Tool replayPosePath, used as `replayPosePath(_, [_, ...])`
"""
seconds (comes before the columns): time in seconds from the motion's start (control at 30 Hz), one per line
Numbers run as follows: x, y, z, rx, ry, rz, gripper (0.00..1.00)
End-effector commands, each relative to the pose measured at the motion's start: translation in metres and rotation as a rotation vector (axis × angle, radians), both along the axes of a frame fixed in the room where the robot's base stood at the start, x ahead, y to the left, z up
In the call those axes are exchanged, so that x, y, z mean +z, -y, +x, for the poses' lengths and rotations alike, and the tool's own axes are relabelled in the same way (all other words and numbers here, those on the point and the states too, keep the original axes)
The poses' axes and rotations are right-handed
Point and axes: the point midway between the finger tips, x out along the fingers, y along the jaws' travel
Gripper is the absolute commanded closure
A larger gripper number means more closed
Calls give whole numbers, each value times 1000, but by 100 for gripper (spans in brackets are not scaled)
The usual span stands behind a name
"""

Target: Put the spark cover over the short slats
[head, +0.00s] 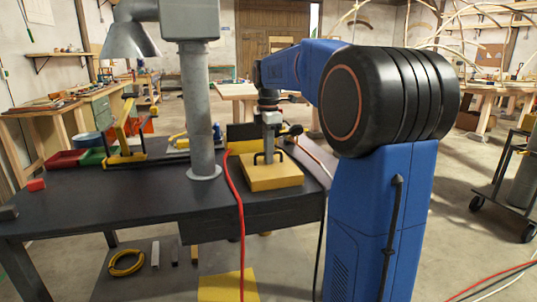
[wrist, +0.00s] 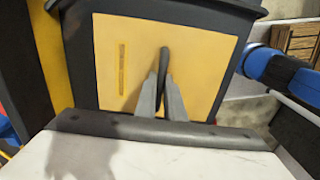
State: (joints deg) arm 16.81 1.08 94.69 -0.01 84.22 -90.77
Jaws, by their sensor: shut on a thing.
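The spark cover (head: 262,181) is a thick yellow slab with a black handle at the right end of the dark bench. In the wrist view its yellow top (wrist: 108,95) faces me, with a narrow darker yellow strip left of the handle (wrist: 164,52). My gripper (head: 269,156) points straight down over the cover. In the wrist view its two grey fingers (wrist: 162,82) are shut on the handle. The cover looks level; I cannot tell whether it rests on the bench or hangs just above. I cannot make out the short slats; the cover may hide them.
A grey post (head: 200,120) stands on the bench left of the cover. A red hose (head: 238,200) hangs over the front edge. Red bins (head: 66,159) and green bins (head: 93,156) stand at the left. The bench (head: 130,190) is mostly bare in front of them.

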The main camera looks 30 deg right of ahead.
Motion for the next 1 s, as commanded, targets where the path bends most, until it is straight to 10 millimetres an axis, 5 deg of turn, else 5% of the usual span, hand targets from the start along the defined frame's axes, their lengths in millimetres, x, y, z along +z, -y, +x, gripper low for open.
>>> replayPosePath(0.93, [-2, 0, 0, 0, 1, 0, 100])
replayPosePath(1.0, [-2, 0, 0, 0, 1, 0, 74])
